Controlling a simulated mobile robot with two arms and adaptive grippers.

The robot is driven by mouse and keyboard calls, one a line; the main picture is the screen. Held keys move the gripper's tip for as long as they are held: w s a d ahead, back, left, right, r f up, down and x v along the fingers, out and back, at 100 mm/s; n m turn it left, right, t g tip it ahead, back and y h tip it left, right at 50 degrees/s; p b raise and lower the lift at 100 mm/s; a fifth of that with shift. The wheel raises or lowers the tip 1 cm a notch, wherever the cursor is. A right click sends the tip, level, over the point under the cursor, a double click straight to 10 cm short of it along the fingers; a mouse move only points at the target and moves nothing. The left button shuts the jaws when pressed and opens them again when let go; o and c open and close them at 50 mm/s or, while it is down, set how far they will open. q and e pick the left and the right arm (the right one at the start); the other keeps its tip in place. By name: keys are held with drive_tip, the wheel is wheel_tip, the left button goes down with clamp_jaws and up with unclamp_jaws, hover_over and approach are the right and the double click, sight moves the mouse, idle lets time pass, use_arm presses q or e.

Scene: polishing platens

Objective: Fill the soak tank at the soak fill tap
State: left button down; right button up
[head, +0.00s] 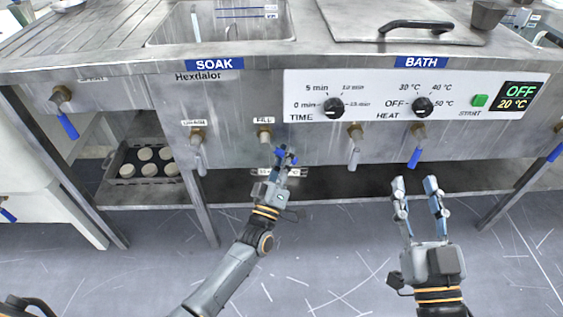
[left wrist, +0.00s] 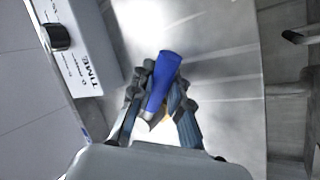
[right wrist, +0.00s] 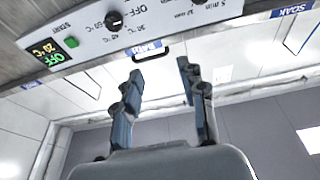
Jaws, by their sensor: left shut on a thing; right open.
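The soak tank (head: 222,30) is the steel basin behind the SOAK label, with blue level marks on its back wall. I cannot tell whether it holds water. The fill tap (head: 264,137) sits on the front panel under the FILL label. My left gripper (head: 286,158) is shut on the tap's blue lever (left wrist: 162,82), below and right of the tap body; the fingers hide part of it. My right gripper (head: 416,182) is open and empty, below the blue-levered tap under the bath controls. Its spread fingers also show in the right wrist view (right wrist: 160,80).
A grey-levered tap (head: 198,145) is left of the fill tap, another (head: 354,150) is right. A blue-levered tap (head: 417,150) hangs above my right gripper. The bath lid (head: 390,22) is closed. A tray of round discs (head: 140,179) sits on the lower shelf.

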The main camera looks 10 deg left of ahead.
use_arm(q)
drive_tip(key=shift+d+r+n+t+y+b, duration=0.1)
drive_tip(key=shift+d+n+t+y+b, duration=0.1)
drive_tip(key=shift+n+y, duration=0.35)
drive_tip(key=shift+d+r+n+t+y+b, duration=0.1)
drive_tip(key=shift+n+t+y+b, duration=0.15)
drive_tip(key=shift+n, duration=0.5)
use_arm(e)
drive_tip(key=shift+s+r+t+y, duration=0.2)
drive_tip(key=shift+s+r+t, duration=0.25)
drive_tip(key=shift+r, duration=0.3)
drive_tip(key=shift+s+r+t+y, duration=0.25)
drive_tip(key=shift+r+t, duration=0.3)
drive_tip(key=shift+r, duration=0.2)
drive_tip(key=shift+s+r+t+y, duration=0.15)
drive_tip(key=shift+s+r+t, duration=0.3)
drive_tip(key=shift+r, duration=0.3)
drive_tip(key=shift+w, duration=0.1)
drive_tip(key=shift+a, duration=0.1)
use_arm(q)
drive_tip(key=c, duration=1.3)
unclamp_jaws()
drive_tip(key=shift+r, duration=0.1)
drive_tip(key=v, duration=1.2)
drive_tip(key=shift+a, duration=0.1)
